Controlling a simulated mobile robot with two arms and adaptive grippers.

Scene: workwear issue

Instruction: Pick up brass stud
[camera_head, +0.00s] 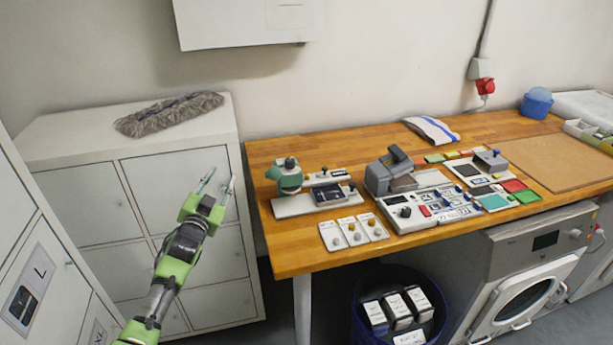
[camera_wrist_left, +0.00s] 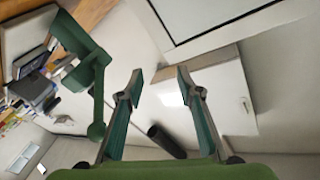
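Three small white cards (camera_head: 352,246) lie near the front left edge of the wooden bench, each with small rounded pieces on it. Some pieces look brass-yellow, such as one on the middle card (camera_head: 351,227); others look grey. They are too small to tell for sure which is the brass stud. My left gripper (camera_head: 218,182) is open and empty, raised in front of the grey cabinet, left of the bench and apart from the cards. Its spread fingers also show in the left wrist view (camera_wrist_left: 159,82), with nothing between them. My right gripper is out of view.
A green-and-white press (camera_head: 288,178) stands behind the cards, and a grey machine (camera_head: 390,172) stands to their right. A mop head (camera_head: 168,114) lies on the cabinet (camera_head: 85,136). A blue bin (camera_head: 362,318) with boxes is below the bench. Bare wood lies left of the cards.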

